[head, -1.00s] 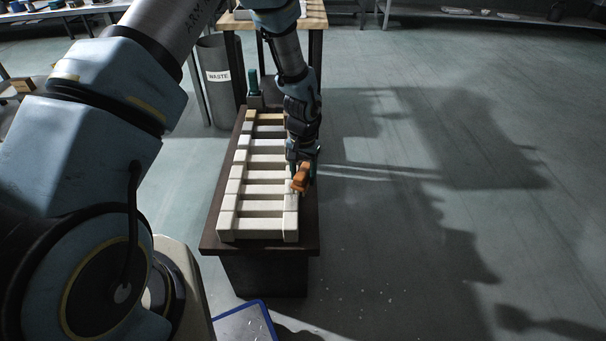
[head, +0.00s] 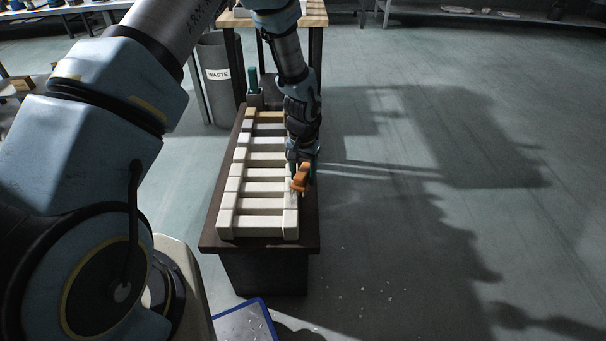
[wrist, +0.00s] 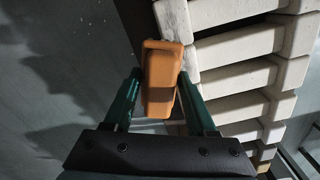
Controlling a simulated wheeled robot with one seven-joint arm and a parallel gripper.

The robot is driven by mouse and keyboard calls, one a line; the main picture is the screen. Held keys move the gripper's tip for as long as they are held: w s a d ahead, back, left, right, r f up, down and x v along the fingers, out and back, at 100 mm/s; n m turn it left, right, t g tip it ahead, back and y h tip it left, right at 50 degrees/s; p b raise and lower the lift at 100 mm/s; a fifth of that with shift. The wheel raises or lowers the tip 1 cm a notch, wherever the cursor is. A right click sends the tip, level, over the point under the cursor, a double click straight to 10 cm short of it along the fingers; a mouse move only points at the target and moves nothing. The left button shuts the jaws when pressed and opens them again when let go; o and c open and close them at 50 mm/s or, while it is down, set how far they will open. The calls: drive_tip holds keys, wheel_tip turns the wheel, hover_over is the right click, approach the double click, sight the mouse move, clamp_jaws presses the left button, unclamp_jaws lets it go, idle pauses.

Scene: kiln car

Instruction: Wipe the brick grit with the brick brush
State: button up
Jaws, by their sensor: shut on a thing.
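My gripper (wrist: 158,88) is shut on the orange brick brush (wrist: 160,82), with a green finger on each side of it. In the head view the brush (head: 301,178) is over the right side of the pale brick stack (head: 262,220), near its front half. I cannot tell whether the brush touches the bricks. In the wrist view the brick stack (wrist: 240,45) lies right of the brush. Small pale specks that look like grit (wrist: 178,22) show on the brick just beyond the brush. The brush's underside is hidden.
The bricks stand on a dark car deck (head: 225,212). A green-topped item (head: 253,82) stands at its far left corner. A grey waste bin (head: 216,80) and a wooden-topped table are behind. A blue-edged tray (head: 245,322) lies in front. The floor to the right is open, with scattered specks.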

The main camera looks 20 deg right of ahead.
sight(303, 181)
drive_tip(key=shift+f, duration=0.3)
idle(0.5)
drive_tip(key=shift+w+a+p, duration=0.2)
drive_tip(key=shift+w+a, duration=0.3)
drive_tip(key=shift+a, duration=0.55)
drive_tip(key=shift+w+a+p, duration=0.15)
drive_tip(key=shift+w+a, duration=0.3)
drive_tip(key=shift+a, duration=0.6)
drive_tip(key=shift+w+a+p, duration=0.2)
drive_tip(key=shift+w+a, duration=0.3)
drive_tip(key=shift+a, duration=0.55)
drive_tip(key=shift+s+d+b, duration=0.1)
drive_tip(key=shift+s+d, duration=0.4)
drive_tip(key=shift+d, duration=0.55)
drive_tip(key=shift+s+d+b, duration=0.15)
drive_tip(key=shift+s+d, duration=0.35)
drive_tip(key=shift+d, duration=0.6)
drive_tip(key=shift+s+d+b, duration=0.1)
drive_tip(key=shift+s+d, duration=0.4)
drive_tip(key=shift+d, duration=0.55)
drive_tip(key=shift+s+a+p, duration=0.2)
drive_tip(key=shift+s+a, duration=0.2)
drive_tip(key=shift+s, duration=0.45)
drive_tip(key=shift+s+a+p, duration=0.15)
drive_tip(key=shift+s+a, duration=0.25)
drive_tip(key=shift+s, duration=0.45)
drive_tip(key=shift+s, duration=0.1)
